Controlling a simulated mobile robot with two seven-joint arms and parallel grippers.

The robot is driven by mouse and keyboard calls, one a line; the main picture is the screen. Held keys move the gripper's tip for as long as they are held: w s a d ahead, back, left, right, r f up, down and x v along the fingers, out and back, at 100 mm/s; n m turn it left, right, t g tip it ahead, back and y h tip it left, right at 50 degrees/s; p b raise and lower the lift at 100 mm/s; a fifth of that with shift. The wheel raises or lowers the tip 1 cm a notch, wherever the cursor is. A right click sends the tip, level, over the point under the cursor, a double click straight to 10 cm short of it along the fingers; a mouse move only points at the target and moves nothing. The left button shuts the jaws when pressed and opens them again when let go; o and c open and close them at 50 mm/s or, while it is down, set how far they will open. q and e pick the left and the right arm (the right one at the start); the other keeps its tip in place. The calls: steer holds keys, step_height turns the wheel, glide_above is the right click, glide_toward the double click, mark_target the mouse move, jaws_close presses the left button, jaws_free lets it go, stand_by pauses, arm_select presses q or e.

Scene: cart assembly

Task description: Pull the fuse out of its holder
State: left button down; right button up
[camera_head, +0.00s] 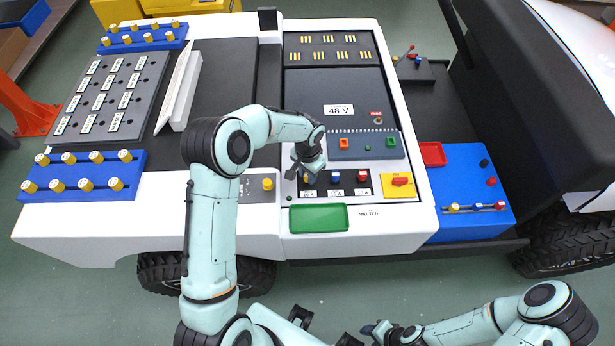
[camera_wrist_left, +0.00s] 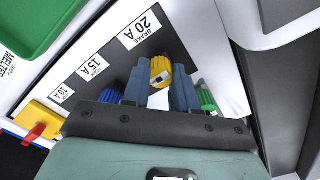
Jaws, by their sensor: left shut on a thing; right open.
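The yellow fuse (camera_wrist_left: 160,72) stands at the 20 A label (camera_wrist_left: 142,27) of the black fuse holder (camera_head: 349,192). My left gripper (camera_head: 306,176) reaches down over the holder and is shut on this fuse, with one finger on each side of it in the left wrist view (camera_wrist_left: 161,88). I cannot tell whether the fuse is fully seated or slightly raised. A blue fuse (camera_head: 336,181) and a red fuse (camera_head: 362,177) stand to its right in the head view. My right gripper (camera_head: 374,330) is open, low in front of the cart and away from the holder.
An empty green tray (camera_head: 318,218) lies just in front of the holder. A yellow block with a red switch (camera_head: 398,185) is to its right. A small green part (camera_wrist_left: 207,101) is close beside the fingers. A red tray (camera_head: 432,153) sits further right.

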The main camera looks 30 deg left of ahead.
arm_select(q)
steer(key=shift+r, duration=0.35)
arm_select(e)
steer(key=shift+w+r, duration=0.1)
steer(key=shift+r, duration=0.05)
arm_select(q)
steer(key=shift+r+p, duration=1)
steer(key=shift+r, duration=1.25)
arm_select(e)
steer(key=shift+w+r, duration=0.9)
steer(key=shift+r, duration=0.25)
